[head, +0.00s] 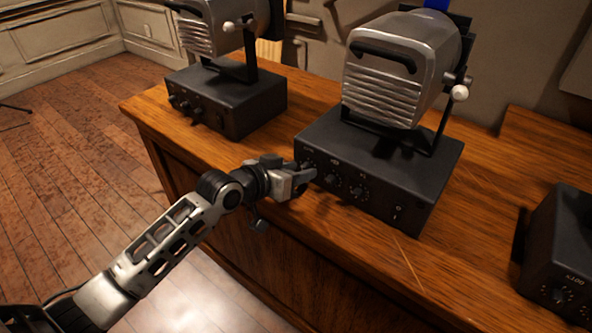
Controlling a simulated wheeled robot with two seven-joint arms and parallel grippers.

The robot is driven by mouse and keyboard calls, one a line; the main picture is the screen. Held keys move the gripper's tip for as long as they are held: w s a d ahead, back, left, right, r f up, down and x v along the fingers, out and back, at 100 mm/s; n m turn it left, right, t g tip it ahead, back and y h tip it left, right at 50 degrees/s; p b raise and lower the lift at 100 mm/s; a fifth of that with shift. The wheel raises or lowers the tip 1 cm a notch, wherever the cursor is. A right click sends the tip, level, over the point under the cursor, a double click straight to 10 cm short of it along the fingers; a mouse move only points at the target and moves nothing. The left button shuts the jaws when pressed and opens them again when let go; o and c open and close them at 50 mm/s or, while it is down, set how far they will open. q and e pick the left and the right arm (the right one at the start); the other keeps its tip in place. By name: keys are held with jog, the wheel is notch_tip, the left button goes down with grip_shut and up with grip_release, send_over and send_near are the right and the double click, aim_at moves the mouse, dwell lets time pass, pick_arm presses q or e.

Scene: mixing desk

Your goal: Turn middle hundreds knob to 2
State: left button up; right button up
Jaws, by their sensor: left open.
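The middle black box (392,180) stands on the wooden desk and carries a silver ribbed lamp-like device. Its front has a row of small round knobs with white marks. One knob (331,180) and another knob (357,192) show clear of my gripper. The leftmost knob, at the box's left front end, is mostly hidden by my left gripper (309,174). That gripper is open, with its fingertips at or very close to this knob. I cannot tell whether they touch it, nor read the knob's setting. My right gripper is out of view.
A similar black box (235,104) with a silver device stands at the back left. Another black box (562,255), marked x100, is at the right edge. The wooden desk (455,235) is bare between the middle and right boxes.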

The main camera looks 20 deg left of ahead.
pick_arm(q)
grip_shut()
